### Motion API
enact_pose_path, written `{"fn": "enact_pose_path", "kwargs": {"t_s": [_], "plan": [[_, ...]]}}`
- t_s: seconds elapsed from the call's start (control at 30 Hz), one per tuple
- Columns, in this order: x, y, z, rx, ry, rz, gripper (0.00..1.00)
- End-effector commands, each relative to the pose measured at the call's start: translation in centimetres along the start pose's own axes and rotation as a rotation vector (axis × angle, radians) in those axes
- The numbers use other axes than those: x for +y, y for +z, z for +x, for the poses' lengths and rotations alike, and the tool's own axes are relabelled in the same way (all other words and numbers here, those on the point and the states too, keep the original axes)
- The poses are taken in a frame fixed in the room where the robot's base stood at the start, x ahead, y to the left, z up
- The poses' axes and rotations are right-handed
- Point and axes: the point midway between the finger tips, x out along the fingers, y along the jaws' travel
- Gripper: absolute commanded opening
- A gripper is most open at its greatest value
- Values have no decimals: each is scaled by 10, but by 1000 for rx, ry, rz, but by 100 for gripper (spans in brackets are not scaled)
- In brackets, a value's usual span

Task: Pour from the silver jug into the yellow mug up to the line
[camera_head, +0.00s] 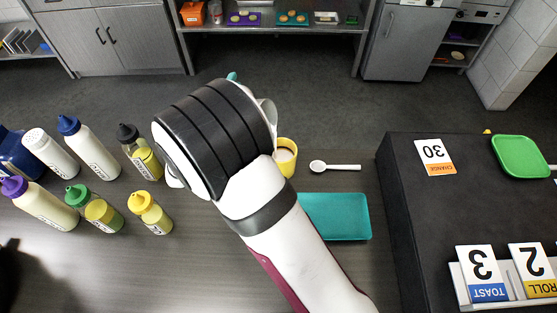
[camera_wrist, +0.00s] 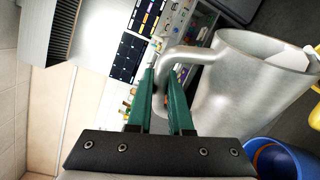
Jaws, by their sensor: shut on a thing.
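The silver jug (camera_wrist: 250,85) fills the right of the wrist view, its handle between the green fingers of my gripper (camera_wrist: 163,90). My gripper is shut on that handle. In the head view my wrist hides most of the jug; only a pale grey edge (camera_head: 269,112) shows beside it. The yellow mug (camera_head: 293,168) stands on the counter just right of my wrist, partly covered by it. Something pale shows inside the mug, but its level against the line cannot be told. No pouring stream is visible.
A white spoon (camera_head: 335,167) and a teal tray (camera_head: 340,216) lie right of the mug. Several sauce bottles (camera_head: 96,155) stand at the left. A dark raised stand (camera_head: 405,200) with number cards and a green tray (camera_head: 521,157) is at the right.

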Motion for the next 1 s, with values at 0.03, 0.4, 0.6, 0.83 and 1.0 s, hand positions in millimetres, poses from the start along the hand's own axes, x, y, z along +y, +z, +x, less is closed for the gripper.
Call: {"fn": "enact_pose_path", "kwargs": {"t_s": [0.03, 0.4, 0.6, 0.83, 1.0], "plan": [[1, 0, 0, 0, 1, 1, 0], [-1, 2, 0, -1, 3, 14, 0], [-2, 4, -1, -1, 8, 47, 0], [-3, 4, 0, -1, 8, 46, 0], [-3, 4, -1, -1, 8, 45, 0]]}}
